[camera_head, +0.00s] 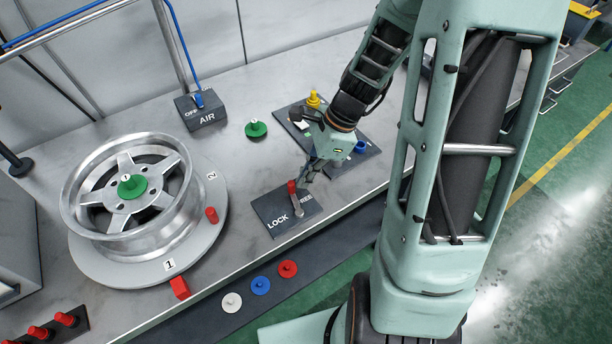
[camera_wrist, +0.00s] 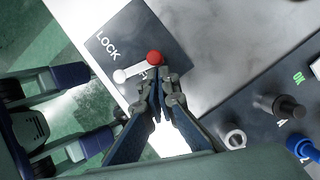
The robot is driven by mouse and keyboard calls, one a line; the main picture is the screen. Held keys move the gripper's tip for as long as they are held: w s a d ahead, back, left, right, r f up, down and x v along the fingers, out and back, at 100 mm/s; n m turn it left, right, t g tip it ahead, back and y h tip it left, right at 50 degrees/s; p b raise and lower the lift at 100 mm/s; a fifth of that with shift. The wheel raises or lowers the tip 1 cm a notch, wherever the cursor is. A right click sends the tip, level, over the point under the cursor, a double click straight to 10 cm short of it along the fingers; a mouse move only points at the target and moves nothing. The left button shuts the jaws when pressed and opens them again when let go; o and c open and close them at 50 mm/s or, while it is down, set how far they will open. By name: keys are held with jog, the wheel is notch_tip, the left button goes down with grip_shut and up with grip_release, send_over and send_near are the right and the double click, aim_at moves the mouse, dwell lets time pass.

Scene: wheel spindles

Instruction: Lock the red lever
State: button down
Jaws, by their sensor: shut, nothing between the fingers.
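The red lever has a red knob (camera_head: 291,186) on a short metal arm, mounted on a dark plate (camera_head: 272,218) near the table's front edge. The plate reads LOCK on the left; the label on the right is partly hidden. The arm points away from the table's front edge, between the labels. In the wrist view the red knob (camera_wrist: 154,58) is just beyond my fingertips, and the plate (camera_wrist: 128,32) lies below. My gripper (camera_head: 306,172) is shut and empty, close beside the knob on its right; I cannot tell if it touches. It also shows in the wrist view (camera_wrist: 161,77).
A wheel rim (camera_head: 130,195) on a round base stands at left. An AIR box (camera_head: 203,108) and a green knob (camera_head: 256,129) are behind. A dark panel (camera_head: 345,168) with yellow and blue parts lies right of the lever. White, blue and red discs (camera_head: 288,268) lie in front.

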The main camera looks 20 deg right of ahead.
aim_at(290, 182)
jog(key=shift+w+a+n, duration=0.15)
jog(key=shift+a+n, duration=0.2)
jog(key=shift+n, duration=0.35)
jog(key=shift+w+a+n+g+p, duration=0.15)
jog(key=shift+a+n+g+p, duration=0.35)
jog(key=shift+n, duration=0.3)
jog(key=a+n+g, duration=0.1)
jog(key=n, duration=0.1)
jog(key=shift+a+n+p, duration=0.2)
jog(key=shift+n+p, duration=0.15)
jog(key=shift+n, duration=0.05)
jog(key=a+n, duration=0.1)
jog(key=a+n+g+h, duration=0.1)
jog(key=n, duration=0.1)
jog(key=shift+s+a+n+g+h+p, duration=0.2)
jog(key=shift+s+a+n+g+h, duration=0.15)
jog(key=shift+n, duration=0.55)
jog(key=shift+s+a+n+g+h+p, duration=0.2)
jog(key=shift+a+n, duration=0.2)
jog(key=shift+n, duration=0.5)
jog(key=shift+w+d, duration=0.1)
